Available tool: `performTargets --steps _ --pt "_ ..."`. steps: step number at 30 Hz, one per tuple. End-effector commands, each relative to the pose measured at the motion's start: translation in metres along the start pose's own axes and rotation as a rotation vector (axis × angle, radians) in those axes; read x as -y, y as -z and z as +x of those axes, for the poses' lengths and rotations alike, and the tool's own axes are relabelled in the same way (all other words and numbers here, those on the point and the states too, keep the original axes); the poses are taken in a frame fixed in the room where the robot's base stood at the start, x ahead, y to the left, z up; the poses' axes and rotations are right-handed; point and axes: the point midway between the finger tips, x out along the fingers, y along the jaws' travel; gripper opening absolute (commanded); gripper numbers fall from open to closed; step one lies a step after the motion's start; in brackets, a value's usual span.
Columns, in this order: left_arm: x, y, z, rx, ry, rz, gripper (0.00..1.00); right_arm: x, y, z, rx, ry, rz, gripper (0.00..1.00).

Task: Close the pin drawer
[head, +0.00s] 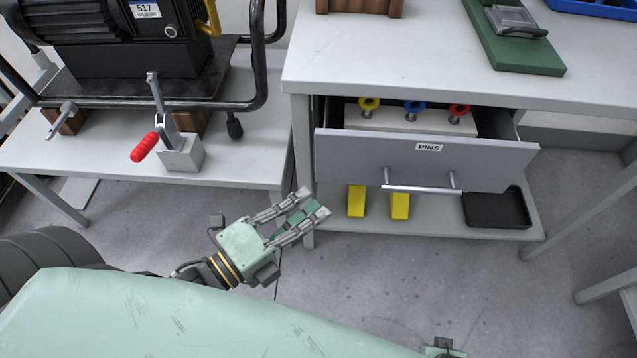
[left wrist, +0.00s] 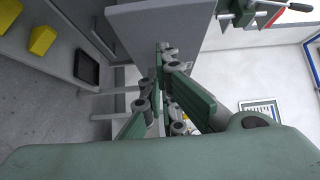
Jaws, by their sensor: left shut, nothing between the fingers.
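The pin drawer (head: 427,155) is pulled out from under the white bench top in the head view. Its grey front has a PINS label (head: 429,147) and a silver bar handle (head: 421,189). Pins with yellow, blue and red ring heads (head: 413,107) stand in a pale block inside. My left gripper (head: 312,202) is shut and empty, in front of and left of the drawer, below its left edge and apart from the handle. In the left wrist view a grey panel (left wrist: 165,22), apparently the drawer front, lies beyond the fingers.
Below the drawer, a shelf holds two yellow blocks (head: 357,201) and a black tray (head: 497,208). A left table carries a black motor (head: 110,40) and a red-handled clamp (head: 145,147). A green board (head: 515,45) lies on the bench. The floor before the drawer is clear.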

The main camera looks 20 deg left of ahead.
Motion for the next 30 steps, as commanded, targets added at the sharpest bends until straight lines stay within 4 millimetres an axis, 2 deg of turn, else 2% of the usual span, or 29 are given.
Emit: performTargets --steps 4,10,16,27,30 --pt "0.001 0.0 0.027 -0.001 0.004 0.003 0.0 0.0 0.003 -0.003 -0.004 -0.001 0.001 0.0" --pt "-0.001 -0.021 0.045 -0.001 0.0 0.003 0.0 -0.001 0.008 -0.009 -0.008 -0.001 0.001 0.0" --pt "-0.001 -0.028 0.051 0.0 -0.001 0.0 0.0 -0.001 0.014 -0.014 -0.018 -0.001 0.001 0.0" --pt "0.0 -0.03 0.053 0.0 -0.001 0.0 0.0 0.0 0.009 -0.015 -0.01 0.0 0.002 0.0" --pt "0.002 -0.035 0.058 0.0 -0.001 0.002 0.0 -0.002 -0.003 -0.002 0.007 -0.002 0.0 0.0"
